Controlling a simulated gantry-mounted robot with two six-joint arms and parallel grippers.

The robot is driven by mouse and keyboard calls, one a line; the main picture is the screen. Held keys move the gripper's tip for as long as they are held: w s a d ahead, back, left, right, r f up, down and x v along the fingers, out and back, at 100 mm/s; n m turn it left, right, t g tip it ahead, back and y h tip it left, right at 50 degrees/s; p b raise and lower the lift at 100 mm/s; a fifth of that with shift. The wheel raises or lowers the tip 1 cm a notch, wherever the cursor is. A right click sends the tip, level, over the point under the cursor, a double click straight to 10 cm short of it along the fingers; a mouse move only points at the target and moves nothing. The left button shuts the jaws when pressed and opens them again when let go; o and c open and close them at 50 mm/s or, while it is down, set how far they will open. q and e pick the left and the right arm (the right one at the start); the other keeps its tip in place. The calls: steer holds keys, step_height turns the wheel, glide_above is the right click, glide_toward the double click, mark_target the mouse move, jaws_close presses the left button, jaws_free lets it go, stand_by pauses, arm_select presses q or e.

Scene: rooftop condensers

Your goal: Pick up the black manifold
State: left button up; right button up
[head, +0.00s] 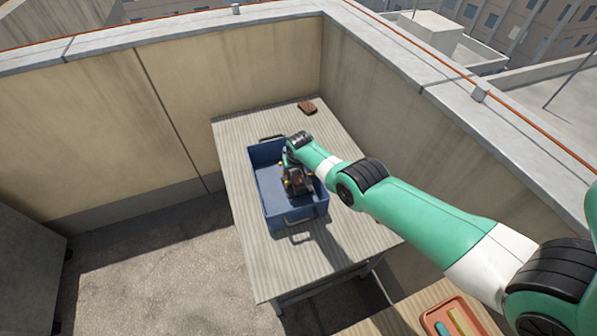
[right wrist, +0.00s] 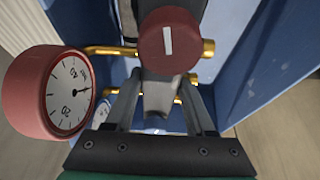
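The black manifold (right wrist: 172,12) sits in the blue crate (head: 270,204), with brass tube ends, a dark red round cap (right wrist: 168,46) and a red-rimmed dial gauge (right wrist: 66,92) in the right wrist view. My right gripper (right wrist: 161,76) reaches down into the crate from above. Its two fingers stand apart on either side of the manifold's dark and grey middle part; firm contact cannot be made out. In the head view my right arm and gripper (head: 297,186) cover much of the manifold. My left gripper is not in view.
The crate stands on a ribbed table (head: 243,250) with wire handles at its ends. A small brown object (head: 307,107) lies at the table's far end. A parapet wall (head: 345,95) borders the table behind and right. An orange tray (head: 453,318) sits on another surface lower right.

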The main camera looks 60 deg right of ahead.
jaws_close()
stand_by(0.9)
